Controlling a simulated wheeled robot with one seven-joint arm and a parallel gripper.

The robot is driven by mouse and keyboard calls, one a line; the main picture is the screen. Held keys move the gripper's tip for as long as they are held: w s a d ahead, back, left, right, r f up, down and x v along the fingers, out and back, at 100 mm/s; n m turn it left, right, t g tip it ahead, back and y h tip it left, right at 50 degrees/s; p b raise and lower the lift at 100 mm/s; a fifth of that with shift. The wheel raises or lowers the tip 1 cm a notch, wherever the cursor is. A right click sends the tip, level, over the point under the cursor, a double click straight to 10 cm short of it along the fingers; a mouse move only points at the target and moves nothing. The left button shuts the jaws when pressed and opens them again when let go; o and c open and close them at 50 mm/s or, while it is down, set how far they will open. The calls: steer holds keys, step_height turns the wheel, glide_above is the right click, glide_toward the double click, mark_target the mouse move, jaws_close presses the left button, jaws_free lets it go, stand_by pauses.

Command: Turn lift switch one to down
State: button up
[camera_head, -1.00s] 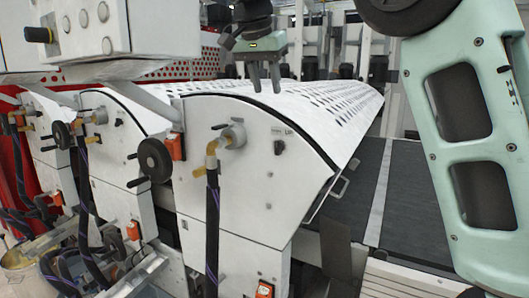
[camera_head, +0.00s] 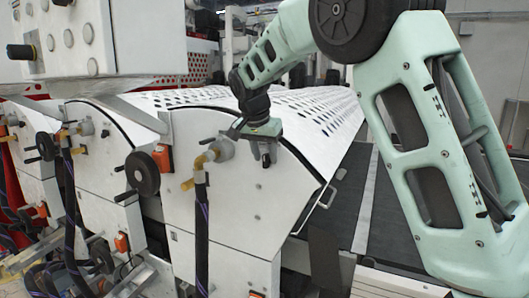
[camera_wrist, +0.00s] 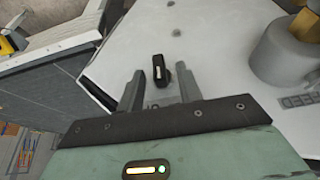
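A small black switch (camera_wrist: 160,70) sits on the white end panel (camera_head: 235,225) of the nearest roller unit; I take it to be the lift switch. In the wrist view it lies just ahead of my gripper (camera_wrist: 158,88), between the lines of its two grey fingers. The fingers are apart with nothing between them. In the head view my gripper (camera_head: 264,158) is close in front of the panel's upper right part and hides the switch. Contact with the panel cannot be told.
A brass elbow and round grey fitting (camera_head: 214,152) with a black hose (camera_head: 201,235) stand out from the panel, left of my gripper. A black handwheel (camera_head: 142,173) and orange box (camera_head: 162,157) are farther left. The curved perforated cover (camera_head: 300,105) rises behind.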

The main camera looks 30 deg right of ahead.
steer(key=shift+f, duration=0.2)
steer(key=shift+c, duration=0.2)
jaws_close()
